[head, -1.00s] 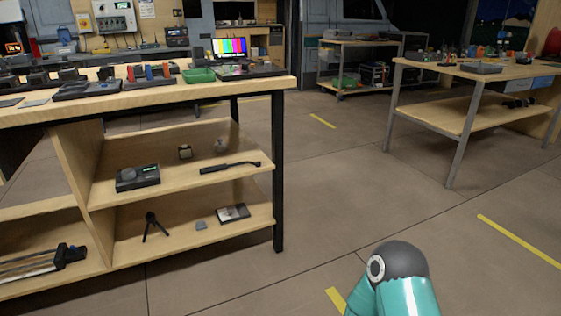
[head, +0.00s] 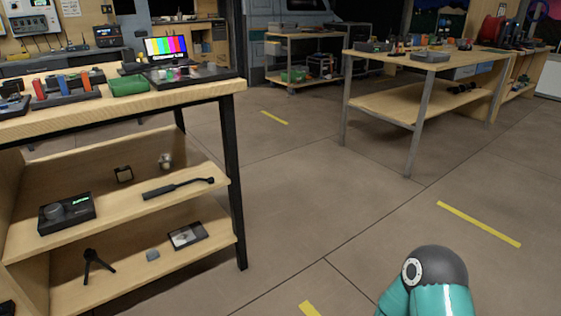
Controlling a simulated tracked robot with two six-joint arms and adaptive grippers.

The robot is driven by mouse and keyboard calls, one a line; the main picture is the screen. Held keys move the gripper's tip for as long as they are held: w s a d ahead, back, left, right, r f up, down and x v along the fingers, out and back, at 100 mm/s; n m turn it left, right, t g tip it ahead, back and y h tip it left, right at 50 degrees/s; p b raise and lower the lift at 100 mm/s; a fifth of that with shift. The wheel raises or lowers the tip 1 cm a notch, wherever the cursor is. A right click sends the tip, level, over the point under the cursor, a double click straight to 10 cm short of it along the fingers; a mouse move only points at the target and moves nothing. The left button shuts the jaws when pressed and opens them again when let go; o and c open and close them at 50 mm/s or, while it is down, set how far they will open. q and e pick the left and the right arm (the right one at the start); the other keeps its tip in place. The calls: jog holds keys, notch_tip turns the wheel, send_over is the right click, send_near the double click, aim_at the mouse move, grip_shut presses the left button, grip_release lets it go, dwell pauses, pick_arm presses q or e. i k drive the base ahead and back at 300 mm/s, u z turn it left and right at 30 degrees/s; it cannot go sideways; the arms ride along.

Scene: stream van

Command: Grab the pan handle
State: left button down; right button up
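A long black bar with a thicker grip at one end, which looks like the pan handle (head: 178,187), lies on the upper shelf (head: 130,207) under the workbench at the left of the head view. Its thin end points right, near the shelf's right edge. Nothing is touching it from my side. Neither of my grippers is in view. Only a teal and dark grey link of one of my arms shows at the bottom right, well away from the shelf.
A black box with a knob (head: 67,213) sits left of the handle, with two small items behind. A mini tripod (head: 95,266), a grey block (head: 152,254) and a flat device (head: 188,235) are on the lower shelf. A black bench leg (head: 233,180) stands at right.

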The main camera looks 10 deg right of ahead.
aim_at(169, 188)
jog(key=z, duration=0.15)
jog(key=i, duration=1.7)
jog(key=u, duration=0.8)
jog(key=k, duration=0.9)
jog(key=u, duration=0.2)
jog(key=i, duration=0.9)
jog(key=z, duration=0.05)
